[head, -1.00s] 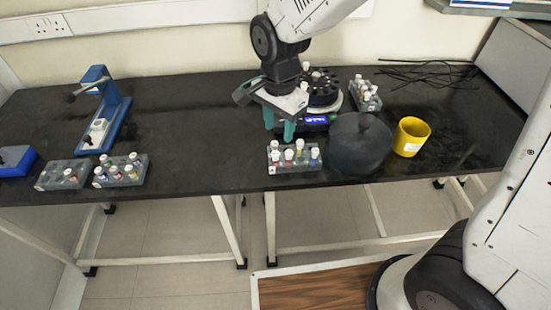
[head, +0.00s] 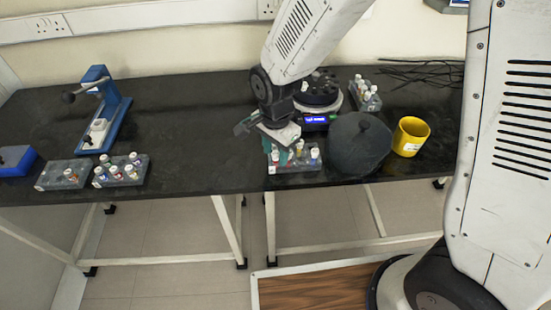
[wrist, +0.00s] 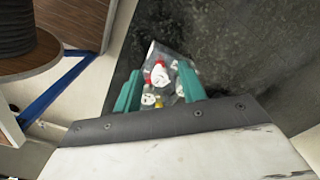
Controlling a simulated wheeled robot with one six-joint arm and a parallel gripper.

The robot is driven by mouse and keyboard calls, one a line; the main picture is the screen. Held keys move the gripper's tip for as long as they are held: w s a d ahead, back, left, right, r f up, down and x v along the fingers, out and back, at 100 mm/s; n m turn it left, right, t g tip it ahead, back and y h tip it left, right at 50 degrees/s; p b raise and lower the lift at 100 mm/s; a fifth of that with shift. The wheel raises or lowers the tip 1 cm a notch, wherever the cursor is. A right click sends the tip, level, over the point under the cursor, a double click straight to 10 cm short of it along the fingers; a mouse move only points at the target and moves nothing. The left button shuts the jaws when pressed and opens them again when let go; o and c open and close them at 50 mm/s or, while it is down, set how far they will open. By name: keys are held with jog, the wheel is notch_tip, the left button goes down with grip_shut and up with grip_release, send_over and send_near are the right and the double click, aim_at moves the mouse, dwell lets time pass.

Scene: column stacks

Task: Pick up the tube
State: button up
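Several small tubes with white caps stand in a clear rack (head: 283,170) near the front edge of the dark bench, partly hidden by my gripper. A tube (head: 314,155) shows at the rack's right end. My gripper (head: 283,155) is over the rack's left part, its teal fingers pointing down among the tube tops. In the wrist view, my gripper (wrist: 160,78) has its fingers apart. A white-capped tube with red on it (wrist: 159,76) shows between them, with the clear rack (wrist: 153,50) beyond. I cannot tell whether a finger touches any tube.
A dark grey rounded object (head: 358,148) stands just right of the rack, with a yellow mug (head: 410,136) beyond it. A black round device (head: 320,88) is behind. Two more racks (head: 62,175) (head: 122,172) lie at left near a blue stand (head: 113,112). The bench's middle left is clear.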

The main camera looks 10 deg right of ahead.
grip_shut()
jog(key=shift+r, duration=0.1)
